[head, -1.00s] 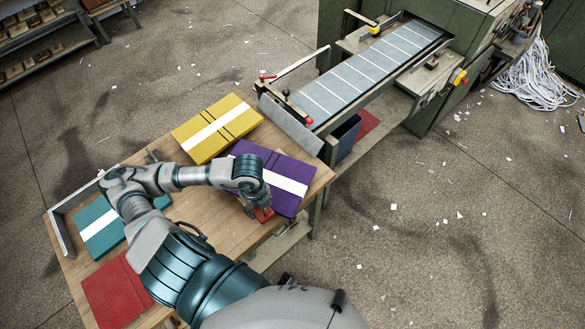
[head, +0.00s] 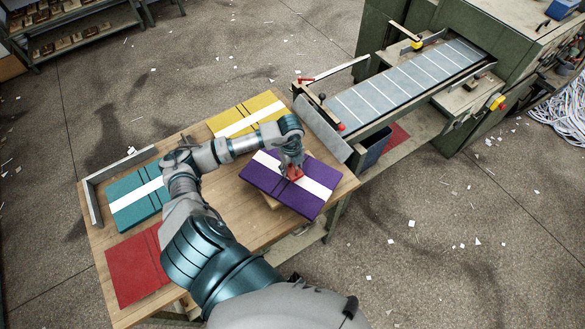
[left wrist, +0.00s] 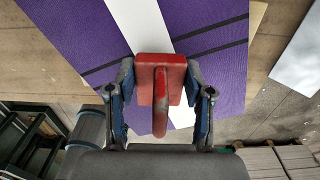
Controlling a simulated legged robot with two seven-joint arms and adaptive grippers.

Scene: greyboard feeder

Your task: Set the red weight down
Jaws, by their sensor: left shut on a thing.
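My left gripper (head: 292,168) is shut on the red weight (head: 295,174), over the white band of the purple board (head: 313,203). In the left wrist view the red weight (left wrist: 174,68), a block with an upright handle, sits between the two fingers (left wrist: 160,95). Behind it shows the purple board (left wrist: 212,60) with its white stripe and dark lines. Whether the weight's underside touches the board is hidden. My right gripper is not in view.
A teal board (head: 130,214), a red board (head: 130,268) and a yellow board (head: 268,101) lie on the wooden table (head: 233,205). A metal corner guide (head: 94,202) stands at its left. A feeder conveyor (head: 405,88) leads from the table's far side to a green machine (head: 490,100).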

